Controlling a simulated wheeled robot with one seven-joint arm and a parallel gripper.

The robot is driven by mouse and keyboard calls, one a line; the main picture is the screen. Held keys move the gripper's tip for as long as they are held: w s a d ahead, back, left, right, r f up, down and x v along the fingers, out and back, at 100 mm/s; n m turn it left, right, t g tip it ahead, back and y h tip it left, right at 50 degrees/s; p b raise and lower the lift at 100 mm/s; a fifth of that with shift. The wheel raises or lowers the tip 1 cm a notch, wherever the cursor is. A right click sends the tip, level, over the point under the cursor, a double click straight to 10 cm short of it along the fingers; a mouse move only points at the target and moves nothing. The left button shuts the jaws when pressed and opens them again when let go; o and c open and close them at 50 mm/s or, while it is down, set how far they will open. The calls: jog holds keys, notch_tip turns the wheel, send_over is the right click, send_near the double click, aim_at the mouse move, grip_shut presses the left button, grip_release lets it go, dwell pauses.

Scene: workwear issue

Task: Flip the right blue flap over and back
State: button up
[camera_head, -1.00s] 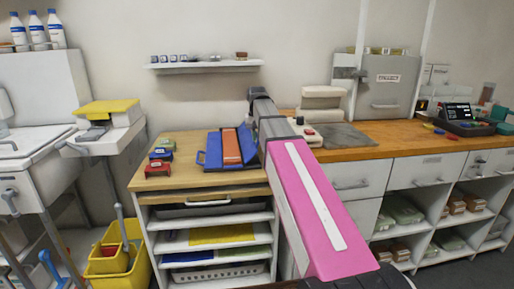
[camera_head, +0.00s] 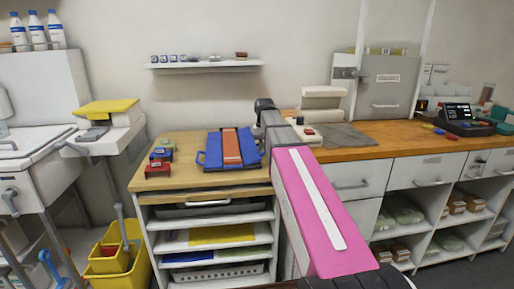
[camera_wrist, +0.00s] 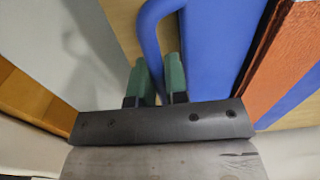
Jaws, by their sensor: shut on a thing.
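The right blue flap (camera_head: 248,146) is on the right side of a blue folding piece with an orange-red middle strip (camera_head: 232,147), on the wooden top. It looks nearly flat now. The left blue flap (camera_head: 213,150) lies flat with its loop handle at the left. In the wrist view, my gripper (camera_wrist: 154,80) has its green pads closed on either side of a blue loop handle (camera_wrist: 148,35). The handle joins the blue flap (camera_wrist: 220,45), with the orange-red strip beyond it. In the head view my arm hides the gripper and part of the right handle.
Small green, blue and red blocks (camera_head: 158,168) stand at the left of the wooden top (camera_head: 185,181). A wall shelf (camera_head: 205,64) hangs above. A wooden counter (camera_head: 385,137) with a grey mat (camera_head: 345,136) and white stacked unit (camera_head: 322,99) is at the right.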

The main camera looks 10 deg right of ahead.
aim_at(265, 159)
jog(key=shift+s+d+f, duration=0.1)
jog(key=shift+d+f, duration=0.1)
jog(key=shift+f, duration=0.8)
jog(key=shift+s+d+f, duration=0.1)
jog(key=shift+d+f, duration=0.05)
jog(key=shift+f, duration=0.8)
jog(key=o, duration=0.4)
jog(key=shift+w, duration=0.1)
jog(key=shift+r, duration=4.05)
